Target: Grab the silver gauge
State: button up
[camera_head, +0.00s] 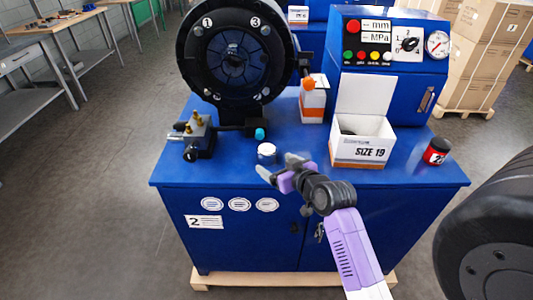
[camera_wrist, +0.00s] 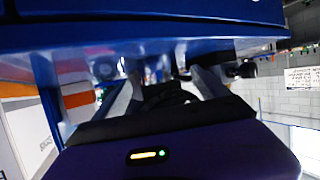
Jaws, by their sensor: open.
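A small round silver gauge (camera_head: 266,152) with a pale top sits near the front middle of the blue bench top (camera_head: 215,175) in the head view. My gripper (camera_head: 276,166) is open and empty, with its fingers just in front of and slightly right of the gauge. The fingers look apart from it, but the exact gap is hard to judge. In the wrist view my gripper (camera_wrist: 166,80) shows its two fingers spread. That view is tilted and blurred, and I cannot pick out the gauge there with certainty.
A white SIZE 19 box (camera_head: 362,150) stands right of my gripper, with a red-black jar (camera_head: 436,152) beyond it. A brass-topped valve block (camera_head: 197,138) and teal cap (camera_head: 260,134) are left. The black crimper head (camera_head: 190,50) rises behind.

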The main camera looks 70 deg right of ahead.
aim_at(266, 153)
jog(key=shift+w+d+r, duration=0.1)
jog(key=shift+d+r, duration=0.05)
jog(key=shift+d, duration=0.35)
jog(key=shift+w+d+r, duration=0.1)
jog(key=shift+d+r, duration=0.05)
jog(key=shift+d, duration=0.35)
jog(key=shift+p+x, duration=0.65)
jog(key=shift+x, duration=3.05)
jog(key=shift+a+f, duration=0.15)
jog(key=c, duration=1.7)
